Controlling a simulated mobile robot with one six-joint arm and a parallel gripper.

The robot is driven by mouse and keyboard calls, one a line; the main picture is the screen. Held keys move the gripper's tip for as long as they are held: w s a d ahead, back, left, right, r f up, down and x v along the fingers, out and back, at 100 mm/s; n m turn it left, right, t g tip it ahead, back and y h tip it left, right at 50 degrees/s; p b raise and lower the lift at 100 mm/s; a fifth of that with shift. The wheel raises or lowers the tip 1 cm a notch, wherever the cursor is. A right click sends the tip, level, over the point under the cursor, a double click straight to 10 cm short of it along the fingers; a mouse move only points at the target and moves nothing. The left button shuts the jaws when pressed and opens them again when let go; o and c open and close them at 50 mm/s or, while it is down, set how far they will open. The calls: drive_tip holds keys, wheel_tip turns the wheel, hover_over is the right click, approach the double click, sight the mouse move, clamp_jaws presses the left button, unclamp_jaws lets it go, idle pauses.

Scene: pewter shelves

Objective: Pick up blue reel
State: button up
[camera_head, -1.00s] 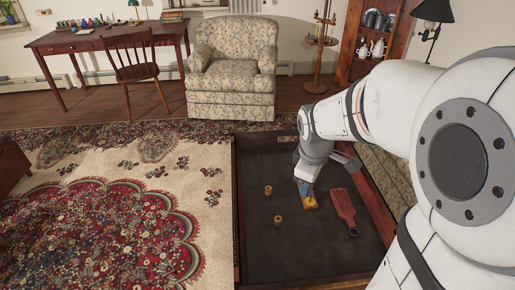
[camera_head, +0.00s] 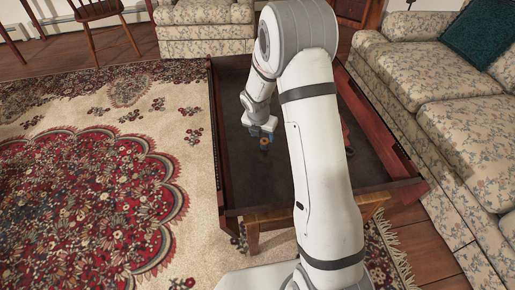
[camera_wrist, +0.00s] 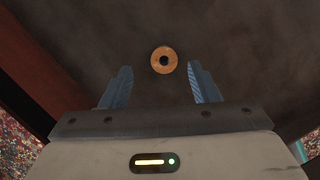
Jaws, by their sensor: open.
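A small reel (camera_wrist: 163,60) shows end-on in the wrist view, as a round tan wooden face with a dark centre hole. It stands on the dark table top, beyond the fingertips and between their lines. The head view shows its tan top (camera_head: 265,140) just below my gripper; I cannot make out the colour of its winding. My gripper (camera_wrist: 160,80) is open and empty, with one bluish finger on each side. In the head view, my gripper (camera_head: 260,131) is small and points down over the table.
The low table (camera_head: 232,185) has a raised reddish-brown rim and a dark sunken top. My arm hides much of it, including most of a reddish object (camera_head: 347,136) at right. A floral sofa (camera_head: 440,110) stands right, an armchair (camera_head: 205,32) behind.

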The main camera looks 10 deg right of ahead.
sight(265, 141)
drive_tip(key=b+x, duration=0.3)
drive_tip(key=x, duration=0.2)
drive_tip(key=shift+d+f, duration=0.25)
drive_tip(key=shift+r, duration=0.1)
drive_tip(key=c, duration=1)
